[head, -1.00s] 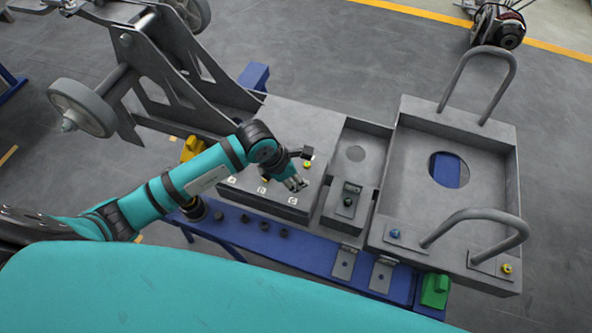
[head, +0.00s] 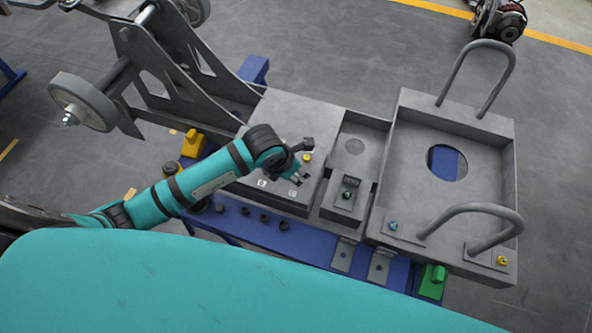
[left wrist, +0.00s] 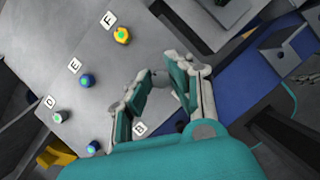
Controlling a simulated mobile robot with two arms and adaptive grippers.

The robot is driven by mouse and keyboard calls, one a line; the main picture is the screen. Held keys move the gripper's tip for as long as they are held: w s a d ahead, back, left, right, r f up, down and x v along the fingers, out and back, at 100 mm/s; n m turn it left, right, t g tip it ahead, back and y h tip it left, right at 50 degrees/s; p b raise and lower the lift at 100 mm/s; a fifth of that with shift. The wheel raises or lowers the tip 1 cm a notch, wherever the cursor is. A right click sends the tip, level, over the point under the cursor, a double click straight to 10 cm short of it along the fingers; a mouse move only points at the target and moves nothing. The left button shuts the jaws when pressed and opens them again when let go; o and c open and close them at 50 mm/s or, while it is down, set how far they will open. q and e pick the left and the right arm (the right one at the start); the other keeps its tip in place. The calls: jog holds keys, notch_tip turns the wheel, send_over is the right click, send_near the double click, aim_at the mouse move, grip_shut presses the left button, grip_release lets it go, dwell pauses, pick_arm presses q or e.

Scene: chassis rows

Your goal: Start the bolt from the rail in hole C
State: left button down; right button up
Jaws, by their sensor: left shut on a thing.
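My left gripper (head: 299,178) is over the right part of the grey plate (head: 310,112), near its front row of white labels. A label that looks like B (left wrist: 140,128) lies beside the fingers; I cannot make out hole C. Several dark bolts (head: 264,217) stand along the blue rail (head: 310,242) in front of the plate. My right gripper is not in view.
A yellow-headed bolt (left wrist: 122,35) by label F and a blue-headed bolt (left wrist: 87,81) by label E stand on the plate. A small grey block (head: 345,205) and a large tray with hoop handles (head: 405,120) stand to the right.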

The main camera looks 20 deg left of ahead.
pick_arm(q)
jog(key=shift+f+b, duration=0.8)
jog(key=shift+f, duration=0.15)
dwell(0.5)
jog(key=shift+f+b, duration=0.55)
jog(key=shift+f, duration=0.1)
jog(key=m+h+b, duration=0.1)
jog(key=m+b, duration=0.1)
jog(key=m, duration=0.1)
jog(key=shift+w+a+f+g, duration=0.1)
jog(key=shift+f+g, duration=0.05)
jog(key=shift+g, duration=0.15)
jog(key=shift+m+g+b, duration=0.3)
jog(key=shift+m+b, duration=0.15)
jog(key=shift+m, duration=0.45)
